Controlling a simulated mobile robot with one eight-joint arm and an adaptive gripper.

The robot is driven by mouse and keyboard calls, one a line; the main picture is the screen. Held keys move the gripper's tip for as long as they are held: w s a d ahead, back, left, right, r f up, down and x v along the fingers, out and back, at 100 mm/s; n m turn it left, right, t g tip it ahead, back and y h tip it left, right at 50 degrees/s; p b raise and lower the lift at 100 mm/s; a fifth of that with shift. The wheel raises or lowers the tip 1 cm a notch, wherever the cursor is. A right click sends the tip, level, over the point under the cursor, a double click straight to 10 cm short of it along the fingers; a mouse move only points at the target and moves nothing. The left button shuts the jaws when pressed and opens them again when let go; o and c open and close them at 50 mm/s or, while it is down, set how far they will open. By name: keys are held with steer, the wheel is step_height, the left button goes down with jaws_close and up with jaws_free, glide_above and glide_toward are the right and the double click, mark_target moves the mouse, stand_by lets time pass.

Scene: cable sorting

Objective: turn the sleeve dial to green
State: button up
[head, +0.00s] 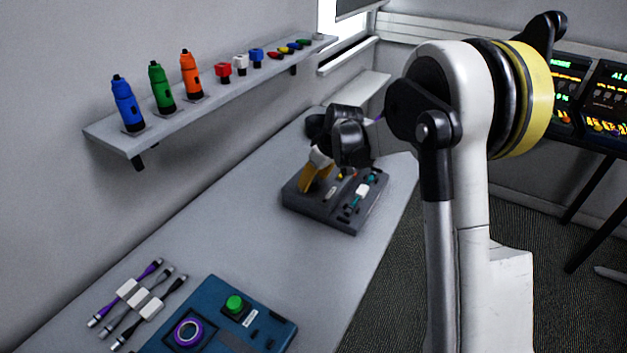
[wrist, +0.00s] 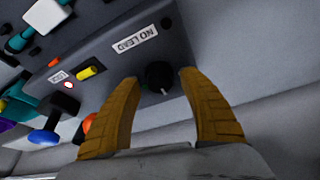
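A dark grey fixture box (head: 319,212) sits on the bench, and its top face (wrist: 105,60) fills the upper left of the wrist view. On it is a round black dial knob (wrist: 158,77) with a pale pointer line, near a label reading "NO LEAD". My gripper (wrist: 159,76) has yellow-orange fingers, spread apart with the knob between their tips; I cannot tell whether they touch it. In the head view my gripper (head: 308,187) is over the left part of the box and hides the dial there.
A yellow piece (wrist: 91,71) and a small lit red spot (wrist: 69,85) are on the box. A blue panel (head: 262,319) with a green button and several cables (head: 140,298) lie on the near bench. A wall shelf (head: 110,135) holds bottles. The bench between is clear.

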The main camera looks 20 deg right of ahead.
jaws_close()
steer(key=shift+m, duration=0.4)
steer(key=m+h, duration=0.1)
steer(key=m, duration=0.1)
steer(key=m+h, duration=0.1)
steer(key=m, duration=0.2)
steer(key=shift+a+m+t, duration=0.15)
steer(key=shift+m+t, duration=0.15)
steer(key=shift+t, duration=0.1)
steer(key=m+h, duration=0.2)
steer(key=m, duration=0.3)
steer(key=shift+g+p, duration=0.4)
steer(key=shift+m+h, duration=0.3)
steer(key=shift+m, duration=0.1)
steer(key=shift+o, duration=0.8)
jaws_free()
